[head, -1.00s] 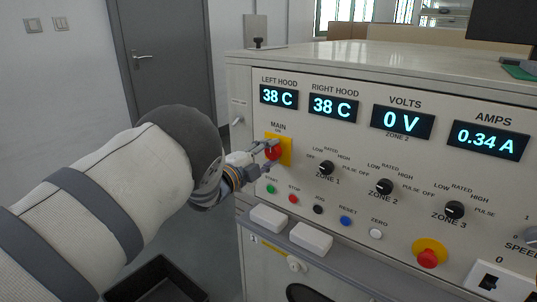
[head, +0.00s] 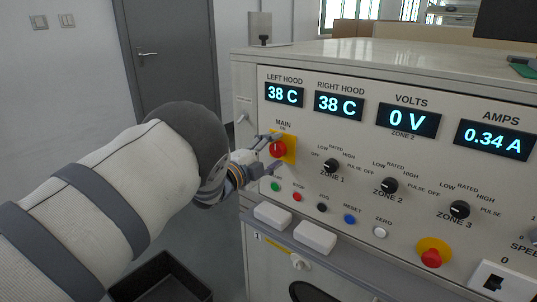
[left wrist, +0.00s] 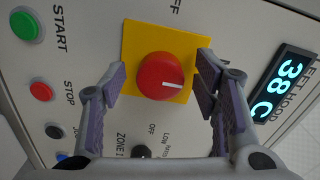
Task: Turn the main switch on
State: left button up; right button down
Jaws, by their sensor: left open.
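The main switch is a red round knob (head: 278,149) on a yellow plate (head: 290,145) at the upper left of the panel, under the label MAIN. In the left wrist view the knob (left wrist: 160,76) has a white mark pointing right, towards the MAIN label side; OFF is printed at the top, and a finger covers part of the lettering on the right. My left gripper (head: 268,152) is at the switch, open, with one finger on each side of the knob. In the left wrist view its fingers (left wrist: 160,82) are clear of the knob's sides. My right gripper is not in view.
Zone knobs (head: 331,166) and small push buttons (head: 297,197) lie close right of and below the switch. A red stop button on a yellow base (head: 431,257) is lower right. The displays (head: 284,93) are lit. A black bin (head: 160,278) stands on the floor.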

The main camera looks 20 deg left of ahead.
pick_arm(q)
jog(key=v, duration=1.2)
jog(key=s+a+f+n+g+y, duration=0.2)
jog(key=s+f+n+g+y, duration=0.15)
jog(key=s+f+n, duration=0.6)
jog(key=s+a+f+n+g+y, duration=0.3)
jog(key=s+f, duration=0.4)
jog(key=f, duration=0.7)
jog(key=s+d+f+n+g, duration=0.2)
jog(key=s+g, duration=0.2)
jog(key=s, duration=0.7)
jog(key=s+d+f+n+g, duration=0.2)
jog(key=s+n+g, duration=0.1)
jog(key=s, duration=0.8)
jog(key=s+d+f+n+g, duration=0.2)
jog(key=s+g, duration=0.4)
jog(key=s, duration=0.5)
jog(key=shift+d+f, duration=0.15)
jog(key=shift+d, duration=0.2)
jog(key=shift+n, duration=0.25)
